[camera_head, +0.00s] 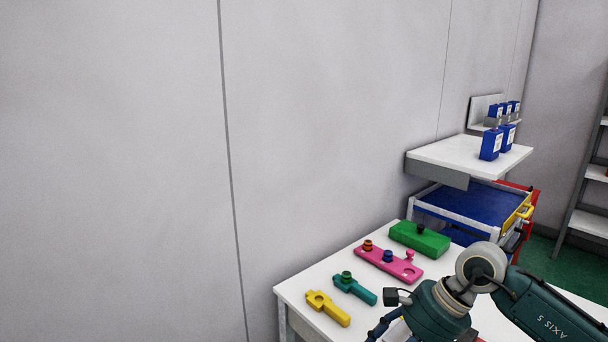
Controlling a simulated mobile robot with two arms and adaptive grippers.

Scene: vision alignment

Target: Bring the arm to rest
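My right arm comes in from the lower right, dark green with grey joints, and reaches over the front part of the white table (297,302). Its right gripper (382,328) is at the bottom edge of the picture, partly cut off. A small white and yellowish patch shows beside the dark fingers, and I cannot tell what it is. Whether the fingers are open or shut does not show. My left gripper is not in view.
On the table lie a yellow part (328,308), a teal part (355,289), a pink plate (388,265) with knobs and a green block (419,239). Behind are a blue cart (470,208) and a white shelf (462,154) with blue bottles (490,146). A wall stands left.

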